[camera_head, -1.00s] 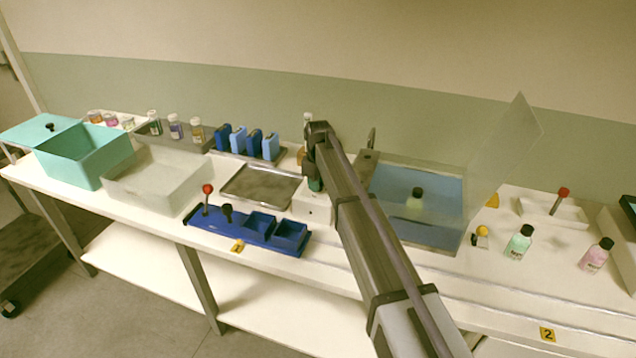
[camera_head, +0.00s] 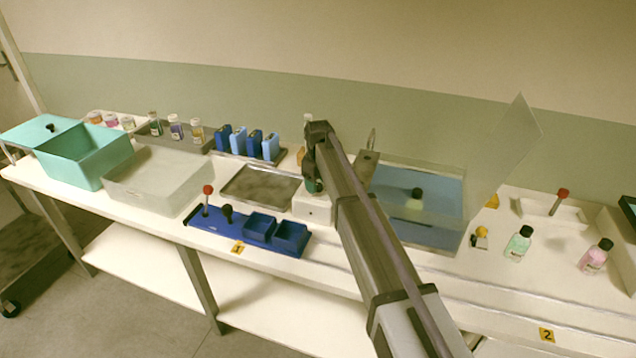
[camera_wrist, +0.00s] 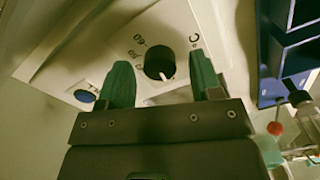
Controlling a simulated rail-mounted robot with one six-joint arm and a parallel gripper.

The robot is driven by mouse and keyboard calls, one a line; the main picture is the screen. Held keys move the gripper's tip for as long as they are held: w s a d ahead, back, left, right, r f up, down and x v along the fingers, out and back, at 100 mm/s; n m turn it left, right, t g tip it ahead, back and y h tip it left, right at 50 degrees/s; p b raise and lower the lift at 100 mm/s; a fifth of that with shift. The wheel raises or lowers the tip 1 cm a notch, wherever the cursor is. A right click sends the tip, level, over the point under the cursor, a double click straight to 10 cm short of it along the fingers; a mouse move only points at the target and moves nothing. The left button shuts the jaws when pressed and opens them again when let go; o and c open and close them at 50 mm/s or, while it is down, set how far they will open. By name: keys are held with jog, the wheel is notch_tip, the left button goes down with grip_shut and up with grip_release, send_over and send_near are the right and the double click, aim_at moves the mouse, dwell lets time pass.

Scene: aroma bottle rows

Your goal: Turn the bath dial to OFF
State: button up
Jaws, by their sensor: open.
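The dial (camera_wrist: 157,62) is a round black knob with a white pointer mark, on a white control box (camera_wrist: 90,42). In the wrist view its mark points down, slightly right, toward my gripper's body. Printed marks stand around the knob, one like 60; I cannot read an OFF mark. My gripper (camera_wrist: 161,80) is open, with one green finger on each side of the knob, and no clear contact shows. In the head view the box (camera_head: 313,209) sits left of the blue bath (camera_head: 440,235), and my arm hides the dial.
A clear raised lid (camera_head: 505,145) stands at the bath's right. A black-capped bottle (camera_head: 417,193) is in the bath. A blue tray (camera_head: 208,222) with a red-knobbed stick is in front of the box. A round blue button (camera_wrist: 85,96) is near the left finger.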

aim_at(318, 185)
notch_tip(318, 185, up, 10)
jog(key=p, duration=0.9)
jog(key=shift+r+p, duration=0.25)
jog(key=shift+p, duration=0.15)
